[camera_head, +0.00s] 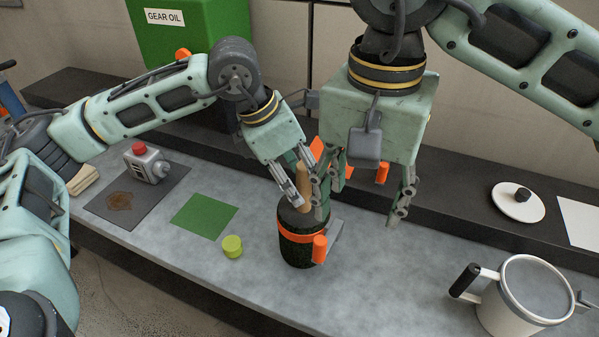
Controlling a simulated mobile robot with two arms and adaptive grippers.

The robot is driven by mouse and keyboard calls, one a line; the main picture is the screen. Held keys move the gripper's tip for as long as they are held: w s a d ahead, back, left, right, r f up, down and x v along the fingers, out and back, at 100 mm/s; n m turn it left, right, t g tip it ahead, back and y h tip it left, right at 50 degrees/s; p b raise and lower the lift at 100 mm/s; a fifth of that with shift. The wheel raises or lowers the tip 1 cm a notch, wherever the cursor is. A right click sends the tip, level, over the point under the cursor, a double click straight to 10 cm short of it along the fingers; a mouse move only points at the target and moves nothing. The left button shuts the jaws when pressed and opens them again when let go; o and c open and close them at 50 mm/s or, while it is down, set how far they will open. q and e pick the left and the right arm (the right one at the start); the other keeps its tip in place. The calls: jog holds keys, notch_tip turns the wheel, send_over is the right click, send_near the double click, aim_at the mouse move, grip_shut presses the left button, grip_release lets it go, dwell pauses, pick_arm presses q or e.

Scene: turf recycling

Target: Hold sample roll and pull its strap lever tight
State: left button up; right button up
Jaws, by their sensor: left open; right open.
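The sample roll (293,248) is a dark, upright cylinder on the grey bench, with an orange strap (290,235) around it. An orange-gripped strap lever (320,249) with a grey metal part sits on its right side. A tan rod (303,180) stands above the roll's top, partly hidden by fingers. My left gripper (306,198) is open just over the roll's top, its fingers around or beside the rod. My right gripper (364,200) is open, above and to the right of the roll. Its left finger overlaps the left gripper's in view, so contact is unclear.
A white pot (515,300) stands front right. A white lid (518,203) is on the dark back ledge. Bench right of the roll is clear.

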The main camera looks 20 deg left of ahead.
pick_arm(q)
jog(key=o, duration=0.6)
jog(key=shift+c, duration=0.2)
